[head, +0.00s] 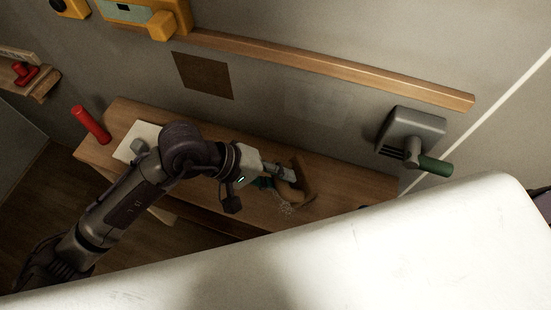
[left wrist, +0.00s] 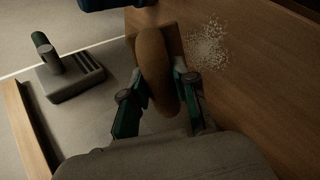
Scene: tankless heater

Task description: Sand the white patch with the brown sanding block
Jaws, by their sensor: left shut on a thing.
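The brown sanding block (head: 306,176) has a flat brown plate and a tan rounded handle. My left gripper (head: 284,180) is shut on that handle, above the wooden bench. In the left wrist view the gripper's fingers (left wrist: 160,80) sit on both sides of the tan handle of the sanding block (left wrist: 153,60). A white speckled patch (head: 286,209) lies on the bench wood, just beside the block. It also shows in the left wrist view as a white patch (left wrist: 208,45) right of the block. Contact between block and wood cannot be told. My right gripper is not in view.
The wooden bench (head: 225,165) runs along the grey wall. A red cylinder (head: 91,124) and a pale board (head: 137,139) are at its left end. A grey tool with a green handle (head: 434,165) is at the right. A wooden rail (head: 330,72) crosses the wall.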

